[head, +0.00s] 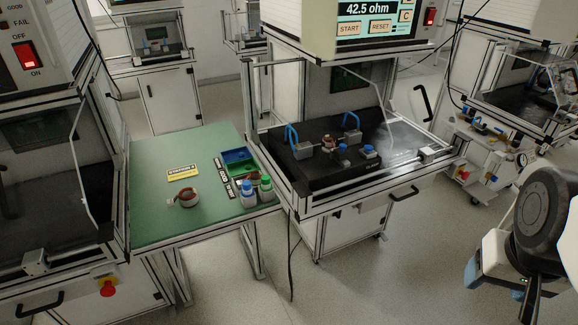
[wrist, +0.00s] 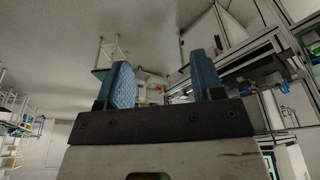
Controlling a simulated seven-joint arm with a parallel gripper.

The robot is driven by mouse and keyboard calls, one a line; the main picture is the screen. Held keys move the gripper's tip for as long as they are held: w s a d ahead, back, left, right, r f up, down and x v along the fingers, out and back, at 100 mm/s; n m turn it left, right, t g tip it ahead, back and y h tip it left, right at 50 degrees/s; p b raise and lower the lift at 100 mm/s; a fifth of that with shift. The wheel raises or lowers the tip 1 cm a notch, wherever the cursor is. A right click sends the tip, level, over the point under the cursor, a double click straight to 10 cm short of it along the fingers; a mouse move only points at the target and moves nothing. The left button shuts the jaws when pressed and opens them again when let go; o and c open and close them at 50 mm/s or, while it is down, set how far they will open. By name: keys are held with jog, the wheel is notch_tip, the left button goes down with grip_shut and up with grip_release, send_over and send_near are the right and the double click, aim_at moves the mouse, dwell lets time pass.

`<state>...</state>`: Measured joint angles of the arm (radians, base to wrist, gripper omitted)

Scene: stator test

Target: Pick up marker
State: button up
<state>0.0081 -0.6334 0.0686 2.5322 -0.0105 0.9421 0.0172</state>
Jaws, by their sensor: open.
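I cannot make out a marker with certainty in either view. The green table (head: 160,222) holds several small dark pieces with pale print (head: 224,178) in a slanting row; I cannot tell whether one is a marker. My gripper (wrist: 163,78) is open and empty in the wrist view, with two blue padded fingers wide apart. In the head view my gripper (head: 494,286) is at the lower right, over the floor, far from the green table. Nothing is between the fingers.
Open floor (head: 400,270) lies in front.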

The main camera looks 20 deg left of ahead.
jog(key=w+a+r+n, duration=0.1)
jog(key=w+a+n, duration=0.1)
jog(key=w+a, duration=0.35)
jog(key=w+a+r+n, duration=0.1)
jog(key=w+a+n, duration=0.15)
jog(key=w, duration=0.55)
jog(key=n+g, duration=0.3)
jog(key=n, duration=0.8)
send_over(266, 177)
jog(key=d, duration=0.1)
notch_tip(266, 177, down, 15)
jog(key=shift+r, duration=0.1)
jog(key=shift+a+f+n, duration=0.25)
jog(key=shift+a+f, duration=0.1)
jog(key=shift+a, duration=0.1)
